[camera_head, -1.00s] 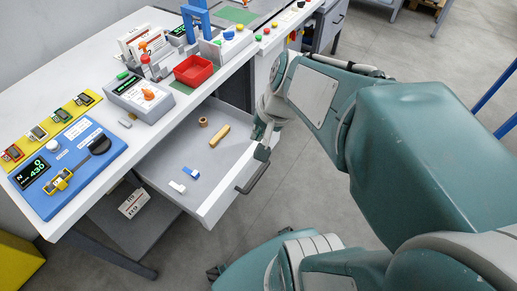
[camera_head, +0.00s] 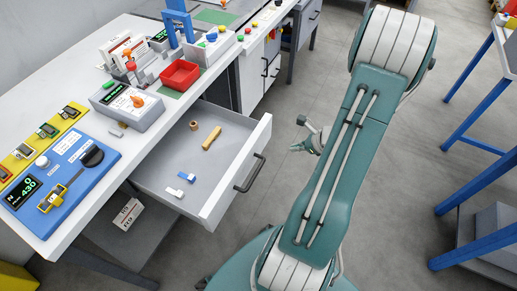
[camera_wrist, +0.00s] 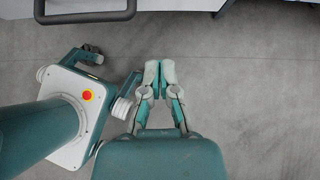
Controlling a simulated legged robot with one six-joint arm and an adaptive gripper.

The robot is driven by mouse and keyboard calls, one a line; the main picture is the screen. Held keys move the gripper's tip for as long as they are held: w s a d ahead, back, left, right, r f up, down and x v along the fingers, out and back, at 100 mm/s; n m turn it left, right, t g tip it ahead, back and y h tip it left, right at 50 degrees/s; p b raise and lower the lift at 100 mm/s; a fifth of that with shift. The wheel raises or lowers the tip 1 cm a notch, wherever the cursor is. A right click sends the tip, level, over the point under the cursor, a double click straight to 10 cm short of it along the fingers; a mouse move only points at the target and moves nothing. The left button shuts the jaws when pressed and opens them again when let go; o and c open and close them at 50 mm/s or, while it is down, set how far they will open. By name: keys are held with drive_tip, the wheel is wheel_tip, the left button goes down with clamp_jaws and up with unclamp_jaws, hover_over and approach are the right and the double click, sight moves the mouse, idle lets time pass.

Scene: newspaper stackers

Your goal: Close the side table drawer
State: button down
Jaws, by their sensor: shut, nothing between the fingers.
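The side table drawer (camera_head: 222,160) stands pulled out from under the white table (camera_head: 95,90). It holds a wooden ring, a wooden block and small blue and white pieces. Its dark handle (camera_head: 250,172) is on the front face, and a dark handle also shows at the top left of the wrist view (camera_wrist: 85,17). My gripper (camera_head: 296,134) is to the right of the drawer front, apart from it. In the wrist view my gripper (camera_wrist: 160,66) has its fingertips together with nothing between them, over bare floor.
A blue device (camera_head: 68,172), a grey box (camera_head: 128,106) and a red tray (camera_head: 181,74) stand on the table. Blue-legged frames (camera_head: 470,100) are at the right. The grey floor between the drawer and those frames is clear apart from my body.

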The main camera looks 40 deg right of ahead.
approach(260, 149)
drive_tip(key=x, duration=0.6)
drive_tip(key=shift+s+f, duration=0.25)
drive_tip(key=shift+f, duration=0.2)
drive_tip(key=shift+w+a+m, duration=0.25)
drive_tip(key=shift+w+m, duration=0.05)
drive_tip(key=shift+w, duration=0.15)
drive_tip(key=shift+w, duration=0.1)
drive_tip(key=shift+w, duration=0.25)
drive_tip(key=w+a, duration=0.3)
drive_tip(key=w, duration=0.5)
drive_tip(key=w+a, duration=0.4)
drive_tip(key=w, duration=0.5)
drive_tip(key=w+a, duration=0.4)
drive_tip(key=w, duration=0.5)
drive_tip(key=shift+a, duration=0.2)
drive_tip(key=shift+w, duration=0.35)
drive_tip(key=shift+w+r, duration=0.1)
